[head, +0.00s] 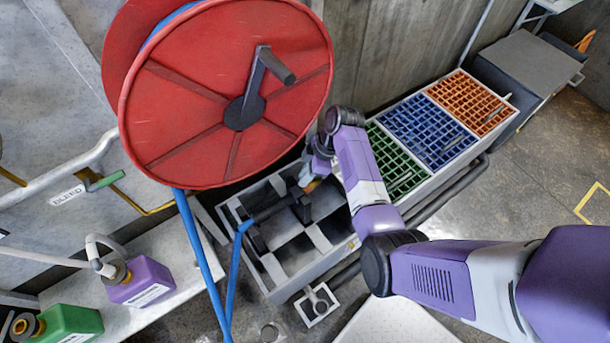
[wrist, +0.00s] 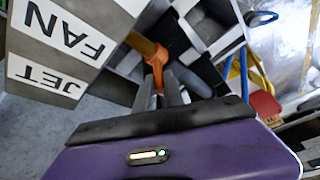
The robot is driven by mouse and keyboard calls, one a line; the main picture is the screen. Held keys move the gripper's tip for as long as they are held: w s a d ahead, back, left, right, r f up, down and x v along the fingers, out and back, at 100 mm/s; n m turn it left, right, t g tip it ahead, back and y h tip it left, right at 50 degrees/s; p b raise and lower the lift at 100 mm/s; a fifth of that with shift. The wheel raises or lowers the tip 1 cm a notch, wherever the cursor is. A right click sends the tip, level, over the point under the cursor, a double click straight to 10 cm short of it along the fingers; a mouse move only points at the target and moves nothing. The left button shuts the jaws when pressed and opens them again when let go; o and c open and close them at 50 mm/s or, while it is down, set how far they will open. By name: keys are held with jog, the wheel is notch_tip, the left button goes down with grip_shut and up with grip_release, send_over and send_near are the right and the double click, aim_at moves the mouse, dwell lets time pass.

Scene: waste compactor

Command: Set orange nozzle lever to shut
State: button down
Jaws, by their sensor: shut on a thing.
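The orange nozzle lever (wrist: 156,58) shows in the wrist view between the tips of my gripper (wrist: 160,84). My gripper is shut on it, and the fingers hide its lower end. In the head view, a small bit of the orange lever (head: 311,186) shows just below my gripper (head: 310,176), over the black-and-grey open rack. The dark nozzle body (head: 270,209) lies across the rack, and the blue hose (head: 236,260) runs to its left end. I cannot tell the lever's exact setting.
A large red hose reel (head: 190,110) with a crank stands close left of my gripper. Green, blue and orange grates (head: 440,130) lie to the right. A block with FAN and JET labels (wrist: 65,35) fills the wrist view's upper left. Purple and green jugs stand lower left.

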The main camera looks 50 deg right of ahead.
aim_at(311, 185)
jog(key=shift+s+t, duration=0.2)
jog(key=shift+t, duration=0.2)
dwell(0.8)
jog(key=shift+s+a+f+t, duration=0.15)
jog(key=shift+s+t, duration=0.5)
jog(key=shift+t, duration=0.15)
jog(key=t+b, duration=0.1)
jog(key=s+n+t+b, duration=0.1)
jog(key=b, duration=0.1)
jog(key=shift+s+a+f+h, duration=0.1)
jog(key=shift+s+f+h, duration=0.05)
jog(key=shift+f+h, duration=0.15)
jog(key=shift+s+a+t+b, duration=0.1)
jog(key=shift+s+t+b, duration=0.1)
jog(key=shift+t+b, duration=0.5)
jog(key=shift+r, duration=0.1)
jog(key=c, duration=1.4)
grip_release()
jog(key=shift+c, duration=0.2)
